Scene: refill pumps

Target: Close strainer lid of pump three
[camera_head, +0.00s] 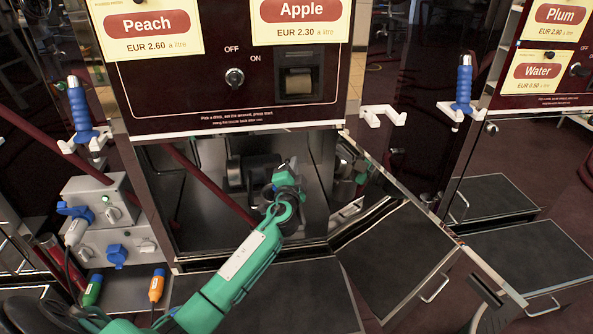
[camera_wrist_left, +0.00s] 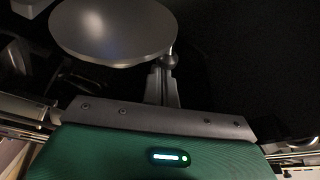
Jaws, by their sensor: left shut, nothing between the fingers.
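My green left arm reaches from the bottom left into the open pump compartment (camera_head: 210,228) under the Peach and Apple panel. Its gripper (camera_head: 287,176) is in front of the dark pump parts (camera_head: 247,172) and hides some of them. In the left wrist view the left gripper (camera_wrist_left: 166,64) is shut and empty. A smooth round silver disc (camera_wrist_left: 112,28), which looks like the strainer lid, is just beyond the fingertips at upper left; I cannot tell if they touch. Whether the lid is fully down is unclear.
The compartment's door (camera_head: 395,262) hangs open to the right. A dark red pipe (camera_head: 205,180) slants across the compartment. A grey socket box (camera_head: 100,215) stands at left. Blue nozzles hang at left (camera_head: 80,107) and right (camera_head: 463,85).

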